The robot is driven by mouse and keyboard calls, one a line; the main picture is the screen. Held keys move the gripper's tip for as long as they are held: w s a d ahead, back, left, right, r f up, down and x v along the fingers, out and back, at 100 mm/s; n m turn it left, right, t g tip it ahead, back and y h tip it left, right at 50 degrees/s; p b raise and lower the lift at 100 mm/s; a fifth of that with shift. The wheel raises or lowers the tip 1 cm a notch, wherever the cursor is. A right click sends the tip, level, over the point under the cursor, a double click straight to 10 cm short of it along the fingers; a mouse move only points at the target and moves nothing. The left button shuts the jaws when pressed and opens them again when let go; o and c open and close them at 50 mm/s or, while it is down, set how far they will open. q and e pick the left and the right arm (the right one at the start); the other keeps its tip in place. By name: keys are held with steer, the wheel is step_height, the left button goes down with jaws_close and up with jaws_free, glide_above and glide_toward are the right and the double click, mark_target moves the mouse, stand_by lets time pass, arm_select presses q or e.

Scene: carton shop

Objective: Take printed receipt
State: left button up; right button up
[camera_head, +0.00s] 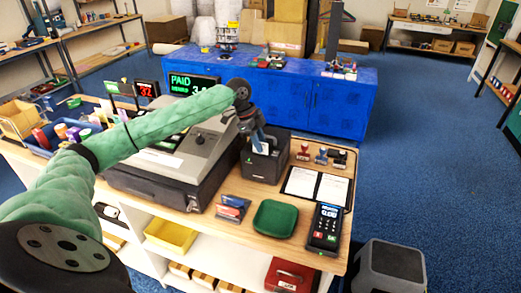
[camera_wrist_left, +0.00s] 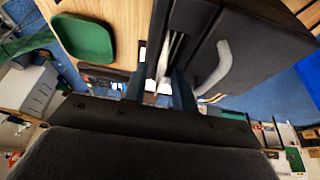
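The black receipt printer (camera_head: 262,168) stands on the wooden counter, right of the cash register. A small white receipt (camera_head: 263,148) shows at its top. My left gripper (camera_head: 259,143) reaches down to the printer's top from the left. In the left wrist view, the receipt (camera_wrist_left: 164,62) shows nearly edge-on as a pale strip between the two dark blue fingers (camera_wrist_left: 160,90). The fingers stand apart, with a gap around the strip, beside the dark printer body (camera_wrist_left: 255,50). Contact between fingers and paper cannot be made out. My right gripper is in neither view.
The cash register (camera_head: 185,150) and its displays stand left of the printer. Stamps (camera_head: 321,157), a clipboard (camera_head: 316,187), a green tray (camera_head: 275,218) and a card terminal (camera_head: 325,228) lie to the right and in front. A blue cabinet (camera_head: 285,95) stands behind.

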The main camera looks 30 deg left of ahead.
arm_select(q)
steer(key=shift+d+f, duration=0.1)
steer(key=shift+f, duration=0.25)
jaws_close()
steer(key=shift+r, duration=0.15)
